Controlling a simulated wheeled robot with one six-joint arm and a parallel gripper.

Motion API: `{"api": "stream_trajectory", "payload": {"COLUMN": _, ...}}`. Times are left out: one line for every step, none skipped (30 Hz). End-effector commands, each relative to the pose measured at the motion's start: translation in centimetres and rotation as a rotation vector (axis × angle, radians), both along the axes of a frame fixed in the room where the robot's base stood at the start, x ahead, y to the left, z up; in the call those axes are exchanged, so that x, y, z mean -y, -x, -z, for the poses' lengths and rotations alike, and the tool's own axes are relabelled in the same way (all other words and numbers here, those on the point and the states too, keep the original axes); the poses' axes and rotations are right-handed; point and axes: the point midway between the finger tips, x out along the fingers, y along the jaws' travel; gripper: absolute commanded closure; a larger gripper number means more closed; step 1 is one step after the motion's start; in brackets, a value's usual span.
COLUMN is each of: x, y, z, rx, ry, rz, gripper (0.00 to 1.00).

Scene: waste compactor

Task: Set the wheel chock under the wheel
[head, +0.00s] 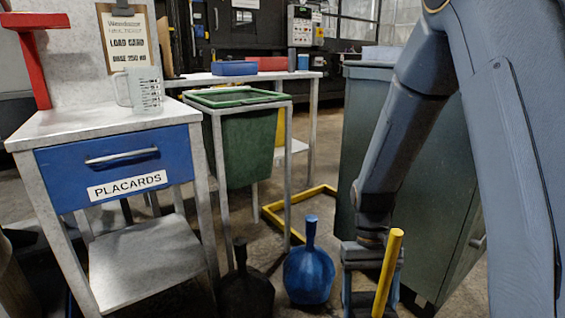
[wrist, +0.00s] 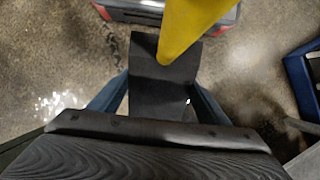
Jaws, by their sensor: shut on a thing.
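My gripper (head: 371,285) is low near the floor in front of the dark green container. In the wrist view its two blue-grey fingers stand on either side of a dark block, the wheel chock (wrist: 160,92), and are shut on it. A yellow bar (wrist: 190,22) rises from the chock's far part toward the camera. The same yellow bar (head: 389,272) stands slightly tilted beside my gripper in the head view. The chock's dark body is mostly hidden there. I cannot make out the wheel clearly in either view.
The dark green container (head: 405,140) stands behind my arm. A blue bottle-shaped object (head: 310,270) and a dark one (head: 246,285) stand left of my gripper. A yellow floor frame (head: 270,215), a green bin (head: 245,145) and a placards table (head: 105,125) are farther left.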

Motion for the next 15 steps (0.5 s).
{"api": "stream_trajectory", "payload": {"x": 0.0, "y": 0.1, "z": -0.8, "rx": 0.001, "ry": 0.0, "rz": 0.0, "gripper": 0.92}}
{"api": "stream_trajectory", "payload": {"x": 0.0, "y": 0.1, "z": -1.1, "rx": 0.001, "ry": 0.0, "rz": -0.001, "gripper": 0.92}}
{"api": "stream_trajectory", "payload": {"x": 0.0, "y": 0.1, "z": -1.4, "rx": 0.001, "ry": 0.0, "rz": -0.001, "gripper": 0.92}}
{"api": "stream_trajectory", "payload": {"x": 0.0, "y": 0.1, "z": -1.7, "rx": 0.001, "ry": 0.0, "rz": -0.001, "gripper": 0.92}}
{"api": "stream_trajectory", "payload": {"x": 0.0, "y": 0.1, "z": -2.0, "rx": 0.0, "ry": 0.0, "rz": -0.001, "gripper": 0.92}}
{"api": "stream_trajectory", "payload": {"x": 0.0, "y": 0.1, "z": -2.4, "rx": 0.001, "ry": 0.0, "rz": -0.001, "gripper": 0.92}}
{"api": "stream_trajectory", "payload": {"x": 0.0, "y": 0.2, "z": -2.8, "rx": 0.001, "ry": 0.0, "rz": -0.001, "gripper": 0.92}}
{"api": "stream_trajectory", "payload": {"x": 0.0, "y": 0.2, "z": -3.1, "rx": 0.001, "ry": 0.0, "rz": -0.001, "gripper": 0.92}}
{"api": "stream_trajectory", "payload": {"x": 0.0, "y": 0.2, "z": -3.5, "rx": 0.001, "ry": 0.0, "rz": -0.001, "gripper": 0.92}}
{"api": "stream_trajectory", "payload": {"x": 0.0, "y": 0.2, "z": -3.9, "rx": 0.001, "ry": 0.0, "rz": -0.001, "gripper": 0.92}}
{"api": "stream_trajectory", "payload": {"x": 0.0, "y": 0.2, "z": -4.2, "rx": 0.001, "ry": 0.0, "rz": -0.001, "gripper": 0.92}}
{"api": "stream_trajectory", "payload": {"x": 0.0, "y": 0.3, "z": -4.6, "rx": 0.001, "ry": 0.001, "rz": -0.001, "gripper": 0.92}}
{"api": "stream_trajectory", "payload": {"x": 0.0, "y": 0.3, "z": -4.9, "rx": 0.001, "ry": 0.001, "rz": -0.001, "gripper": 0.92}}
{"api": "stream_trajectory", "payload": {"x": 0.0, "y": 0.3, "z": -5.2, "rx": 0.001, "ry": 0.001, "rz": -0.001, "gripper": 0.92}}
{"api": "stream_trajectory", "payload": {"x": 0.0, "y": 0.3, "z": -5.6, "rx": 0.001, "ry": 0.001, "rz": -0.001, "gripper": 0.92}}
